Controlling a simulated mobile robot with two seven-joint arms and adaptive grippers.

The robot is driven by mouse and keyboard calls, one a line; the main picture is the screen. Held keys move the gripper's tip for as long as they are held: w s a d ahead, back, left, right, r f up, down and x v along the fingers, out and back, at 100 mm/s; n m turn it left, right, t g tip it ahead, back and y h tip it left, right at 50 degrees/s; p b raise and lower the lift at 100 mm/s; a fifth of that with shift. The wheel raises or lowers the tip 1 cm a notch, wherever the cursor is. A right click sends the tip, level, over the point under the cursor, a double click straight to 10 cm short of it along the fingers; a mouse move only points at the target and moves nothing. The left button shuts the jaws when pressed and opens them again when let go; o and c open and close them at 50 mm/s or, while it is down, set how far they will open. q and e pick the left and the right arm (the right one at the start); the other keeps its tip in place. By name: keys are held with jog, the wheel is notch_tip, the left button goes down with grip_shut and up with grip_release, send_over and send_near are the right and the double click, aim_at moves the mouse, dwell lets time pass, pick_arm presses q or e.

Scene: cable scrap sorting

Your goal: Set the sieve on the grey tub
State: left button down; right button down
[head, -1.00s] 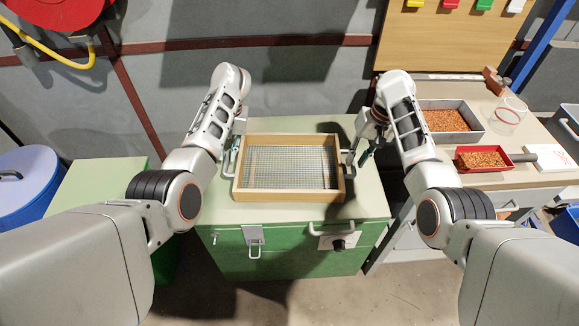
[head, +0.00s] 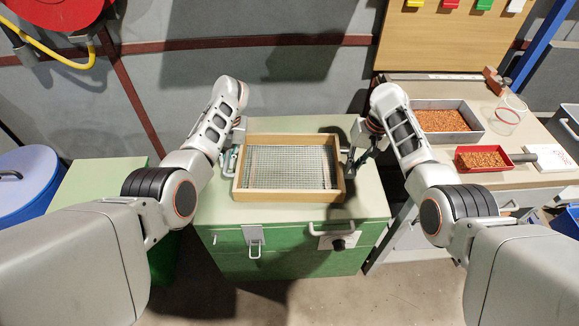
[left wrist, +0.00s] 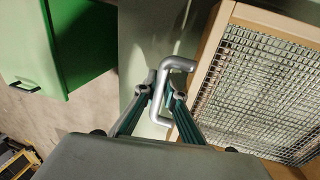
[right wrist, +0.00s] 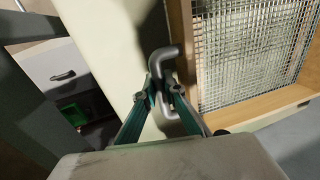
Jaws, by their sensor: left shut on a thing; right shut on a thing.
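The sieve (head: 290,197), a wooden frame with wire mesh and a metal handle at each side, is over the green cabinet top in the head view. I cannot tell whether it rests there or is slightly raised. My left gripper (head: 230,161) is shut on its left handle, clearly seen in the left wrist view (left wrist: 180,64). My right gripper (head: 351,166) is shut on its right handle, seen in the right wrist view (right wrist: 164,53). A grey tub (head: 477,129) holding orange-brown granules stands on the bench to the right.
The green cabinet top (head: 285,122) is otherwise clear. On the right bench are a red tray (head: 486,170) of granules, a clear cup (head: 509,112) and a white card (head: 551,160). A blue drum (head: 27,180) stands at the far left.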

pick_arm(q)
jog(key=shift+w+r, duration=0.1)
jog(key=shift+r, duration=0.05)
pick_arm(e)
jog(key=shift+w+r, duration=0.1)
jog(key=shift+r, duration=0.05)
